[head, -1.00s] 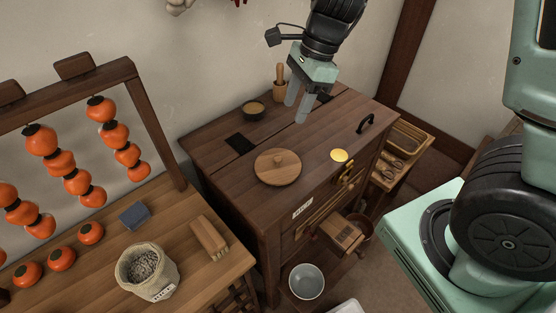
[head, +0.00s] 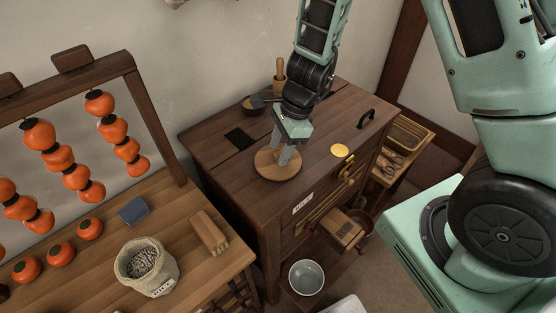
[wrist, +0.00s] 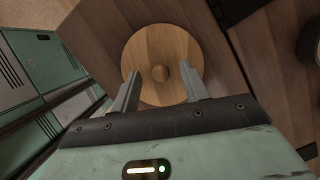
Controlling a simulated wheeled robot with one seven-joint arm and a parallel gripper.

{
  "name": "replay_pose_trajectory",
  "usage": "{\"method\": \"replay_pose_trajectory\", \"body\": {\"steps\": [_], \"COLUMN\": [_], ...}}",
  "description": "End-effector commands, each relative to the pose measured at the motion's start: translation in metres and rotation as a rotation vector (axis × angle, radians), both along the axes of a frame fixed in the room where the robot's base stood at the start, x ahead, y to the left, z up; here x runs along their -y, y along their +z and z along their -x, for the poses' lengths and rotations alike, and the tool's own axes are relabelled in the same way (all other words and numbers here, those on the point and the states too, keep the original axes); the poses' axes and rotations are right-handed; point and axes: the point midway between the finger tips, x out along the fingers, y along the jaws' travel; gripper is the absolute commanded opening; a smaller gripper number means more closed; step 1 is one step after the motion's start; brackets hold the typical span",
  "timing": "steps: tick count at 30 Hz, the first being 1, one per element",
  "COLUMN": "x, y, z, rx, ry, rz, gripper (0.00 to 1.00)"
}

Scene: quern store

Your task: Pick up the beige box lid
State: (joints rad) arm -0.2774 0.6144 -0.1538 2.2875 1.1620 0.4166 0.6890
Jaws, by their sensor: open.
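Nothing is held. Whether the fingertips touch the lid, I cannot tell.
On the cabinet are a yellow disc (head: 340,150), a black handle (head: 367,119), a small dark bowl (head: 252,104) and a wooden mortar (head: 279,90). A table at left holds a sack (head: 147,268), a brush (head: 209,233) and a blue box (head: 133,211).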

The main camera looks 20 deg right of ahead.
Motion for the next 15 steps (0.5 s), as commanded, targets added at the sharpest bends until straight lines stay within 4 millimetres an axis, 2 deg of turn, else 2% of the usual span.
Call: {"method": "replay_pose_trajectory", "body": {"steps": [8, 13, 15], "x": [-0.0011, -0.0011, -0.0011], "y": [-0.0039, -0.0036, -0.0036], "z": [-0.0004, -0.0004, -0.0004], "rx": [0.001, 0.001, 0.001], "ry": [0.000, 0.000, 0.000], "rz": [0.001, 0.001, 0.000], "gripper": [0.45, 0.01, 0.00]}}
